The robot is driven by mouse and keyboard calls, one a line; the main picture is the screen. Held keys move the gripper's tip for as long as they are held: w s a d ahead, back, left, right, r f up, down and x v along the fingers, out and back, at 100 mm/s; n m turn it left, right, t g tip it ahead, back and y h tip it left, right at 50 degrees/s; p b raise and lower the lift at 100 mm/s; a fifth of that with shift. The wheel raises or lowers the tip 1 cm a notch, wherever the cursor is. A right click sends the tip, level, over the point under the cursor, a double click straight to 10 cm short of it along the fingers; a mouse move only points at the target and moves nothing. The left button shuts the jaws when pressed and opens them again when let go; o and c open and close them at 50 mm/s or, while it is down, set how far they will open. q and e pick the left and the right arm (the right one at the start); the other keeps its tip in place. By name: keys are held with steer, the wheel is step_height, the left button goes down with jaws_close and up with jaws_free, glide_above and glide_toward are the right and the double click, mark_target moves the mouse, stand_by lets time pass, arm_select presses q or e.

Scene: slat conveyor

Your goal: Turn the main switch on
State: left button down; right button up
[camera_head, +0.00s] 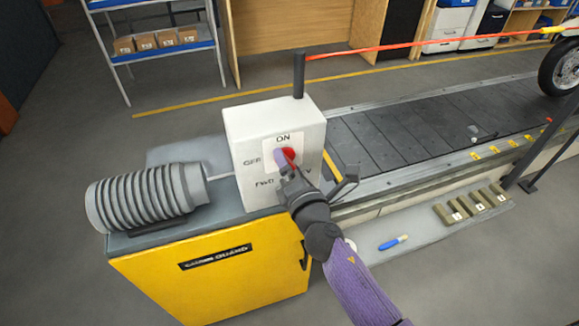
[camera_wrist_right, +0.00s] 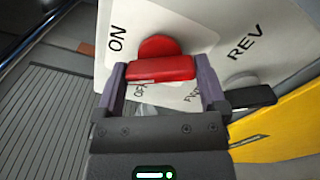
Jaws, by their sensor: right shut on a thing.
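The main switch is a red rotary knob (camera_head: 288,155) on the front of a white control box (camera_head: 250,122), with the label ON above it. In the right wrist view the red knob (camera_wrist_right: 160,68) has its bar between the two fingers of my right gripper (camera_wrist_right: 165,82). My right gripper (camera_head: 285,164) is shut on the knob in the head view too, and it hides part of the box's lower labels. A black lever (camera_wrist_right: 248,97) sits beside the FWD and REV labels. My left gripper is in neither view.
The box stands on a yellow guard cabinet (camera_head: 215,283) next to a grey ribbed cylinder (camera_head: 145,196). The slat conveyor (camera_head: 400,135) runs off to the right. A blue marker (camera_head: 392,243) and several small blocks lie on a ledge below it.

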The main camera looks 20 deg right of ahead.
steer(key=m, duration=0.5)
steer(key=shift+m, duration=0.4)
steer(key=shift+f, duration=0.1)
stand_by(0.3)
steer(key=o, duration=0.9)
steer(key=s, duration=1)
steer(key=shift+d, duration=0.2)
